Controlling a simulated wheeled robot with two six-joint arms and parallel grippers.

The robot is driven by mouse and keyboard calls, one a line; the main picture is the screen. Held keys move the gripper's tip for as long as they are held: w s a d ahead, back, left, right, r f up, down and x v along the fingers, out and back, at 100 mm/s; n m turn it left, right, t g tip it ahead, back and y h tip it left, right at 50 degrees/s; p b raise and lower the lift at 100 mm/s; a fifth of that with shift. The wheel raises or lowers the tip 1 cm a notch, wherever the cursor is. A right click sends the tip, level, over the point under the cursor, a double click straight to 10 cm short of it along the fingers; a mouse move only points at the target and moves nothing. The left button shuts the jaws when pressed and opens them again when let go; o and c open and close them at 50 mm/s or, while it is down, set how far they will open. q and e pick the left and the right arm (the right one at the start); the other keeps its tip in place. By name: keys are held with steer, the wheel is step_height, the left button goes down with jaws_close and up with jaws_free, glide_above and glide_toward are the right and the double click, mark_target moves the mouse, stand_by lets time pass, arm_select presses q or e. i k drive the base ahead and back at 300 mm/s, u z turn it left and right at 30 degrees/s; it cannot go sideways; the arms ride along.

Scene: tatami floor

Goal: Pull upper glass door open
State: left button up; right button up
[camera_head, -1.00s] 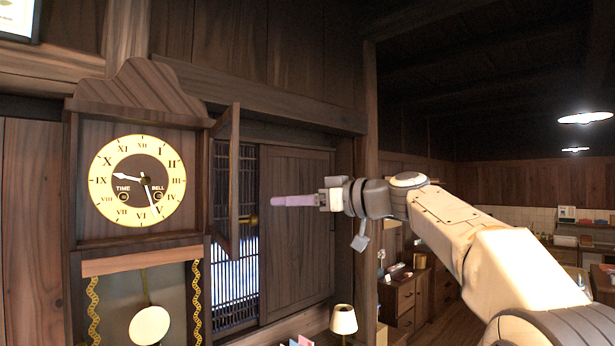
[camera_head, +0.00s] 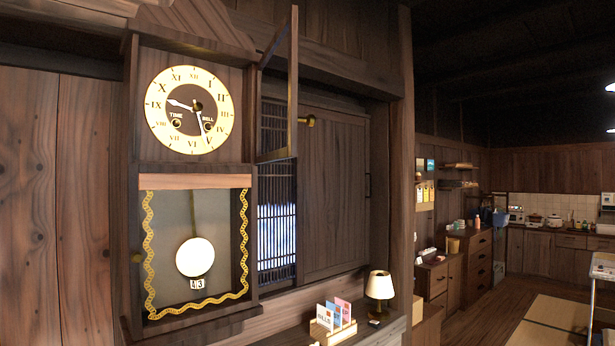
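The upper glass door (camera_head: 275,92) of the wall clock stands swung open at the clock's right side, seen nearly edge-on. Its brass knob (camera_head: 307,120) sticks out to the right. The lower part of the clock (camera_head: 194,180) shows a white pendulum disc (camera_head: 195,257) and a small date tag reading 43. Neither gripper is in view.
A shelf below the clock's right side holds a lamp (camera_head: 379,288) and a letter rack (camera_head: 333,318) with coloured cards. A wooden post (camera_head: 402,170) stands right of the sliding panel (camera_head: 334,195). A kitchen lies at the far right, with open floor before it.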

mark_target(290, 23)
steer(key=z, duration=2.25)
steer(key=i, duration=0.9)
steer(key=u, duration=2.35)
